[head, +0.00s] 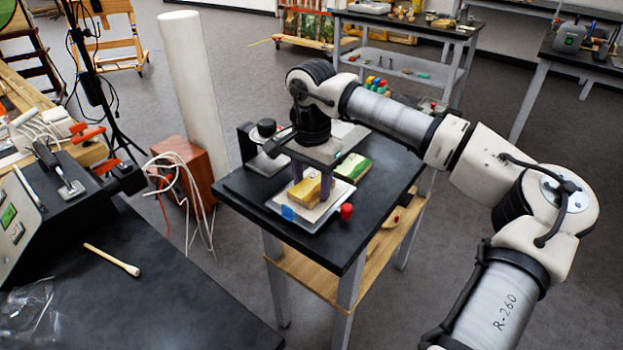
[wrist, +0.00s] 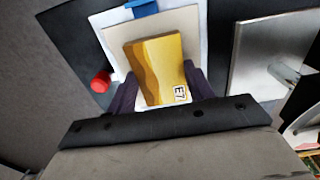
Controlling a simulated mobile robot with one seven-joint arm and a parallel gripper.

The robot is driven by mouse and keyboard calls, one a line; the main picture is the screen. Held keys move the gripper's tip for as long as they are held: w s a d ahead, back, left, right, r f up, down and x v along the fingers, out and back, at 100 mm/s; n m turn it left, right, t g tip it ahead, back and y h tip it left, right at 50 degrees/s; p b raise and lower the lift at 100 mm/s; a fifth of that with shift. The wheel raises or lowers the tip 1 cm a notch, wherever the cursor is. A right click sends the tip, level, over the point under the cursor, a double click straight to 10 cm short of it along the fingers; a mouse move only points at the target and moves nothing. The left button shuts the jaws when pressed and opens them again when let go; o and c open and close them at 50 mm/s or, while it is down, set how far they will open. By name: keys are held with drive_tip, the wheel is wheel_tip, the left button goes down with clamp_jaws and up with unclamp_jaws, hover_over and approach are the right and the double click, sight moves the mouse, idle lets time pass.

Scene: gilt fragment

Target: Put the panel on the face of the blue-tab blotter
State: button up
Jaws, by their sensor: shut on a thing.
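The panel (head: 306,191) is a small golden block with an "E7" label, which shows in the wrist view (wrist: 160,65). My gripper (head: 312,187) is shut on it, with one dark finger on each side in the wrist view (wrist: 161,90). The blue-tab blotter (head: 316,216) is a pale sheet with a blue tab at its near left edge. It also shows in the wrist view (wrist: 117,37), behind the panel. The panel is over the blotter's face, slightly turned relative to it. I cannot tell whether its underside touches the blotter.
A red knob (head: 346,211) stands at the blotter's right corner. A metal plate with a black-knobbed device (head: 266,140) is at the black table's back left. The table's near right edge is close.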

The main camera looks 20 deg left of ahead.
sight(312, 187)
drive_tip(key=shift+f, duration=0.15)
drive_tip(key=o, duration=1)
wheel_tip(312, 187, up, 12)
drive_tip(key=shift+r+b, duration=0.25)
drive_tip(key=shift+b, duration=0.05)
